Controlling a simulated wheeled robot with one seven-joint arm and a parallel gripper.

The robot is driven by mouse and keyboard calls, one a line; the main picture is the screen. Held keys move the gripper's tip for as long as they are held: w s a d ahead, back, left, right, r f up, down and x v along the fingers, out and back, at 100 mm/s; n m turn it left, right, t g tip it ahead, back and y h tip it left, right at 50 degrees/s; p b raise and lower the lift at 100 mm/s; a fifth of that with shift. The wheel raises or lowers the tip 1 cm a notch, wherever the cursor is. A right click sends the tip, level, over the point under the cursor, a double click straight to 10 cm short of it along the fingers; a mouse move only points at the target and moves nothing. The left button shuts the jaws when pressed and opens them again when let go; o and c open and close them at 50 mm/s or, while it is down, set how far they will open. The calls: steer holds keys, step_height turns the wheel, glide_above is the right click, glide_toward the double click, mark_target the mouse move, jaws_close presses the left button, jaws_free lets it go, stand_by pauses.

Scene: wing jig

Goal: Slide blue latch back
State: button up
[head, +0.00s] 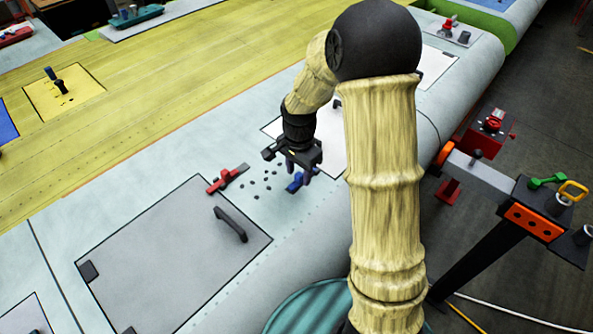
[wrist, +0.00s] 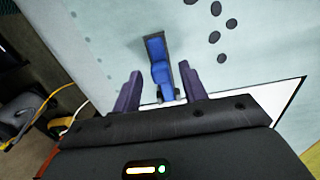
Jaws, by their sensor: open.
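The blue latch (head: 295,184) sits on the pale wing surface, just below my gripper (head: 299,170) in the head view. In the wrist view the blue latch (wrist: 161,70) lies on a dark narrow base, and its near end is between my two purple fingers (wrist: 162,92). The fingers stand apart, one on each side of it, with a gap visible on both sides. I cannot tell how high the fingertips are above the surface. A red latch (head: 222,180) lies on the wing to the left, on a grey base.
A grey hatch panel (head: 165,262) with a dark handle (head: 231,225) lies to the lower left. Several dark holes (head: 254,184) lie between the two latches. A tool stand (head: 510,190) with coloured handles stands at the right. The wing surface around the latch is mostly flat and clear.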

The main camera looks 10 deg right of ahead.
mark_target(297, 174)
step_height(297, 174, up, 17)
steer(key=p, duration=1.2)
steer(key=shift+w+a+f, duration=0.15)
steer(key=shift+a, duration=0.15)
steer(key=shift+f, duration=0.1)
steer(key=s+d+f+n+t+b, duration=0.1)
steer(key=s+d+f+n+b, duration=0.1)
steer(key=s+f+n+b, duration=0.2)
steer(key=s+d+f+n+t+b, duration=0.1)
steer(key=s+f+n+b, duration=0.4)
steer(key=s, duration=0.5)
steer(key=d+n+b, duration=0.1)
steer(key=b, duration=0.1)
steer(key=shift+s+n+t+b, duration=0.3)
steer(key=shift+s+n+b, duration=0.1)
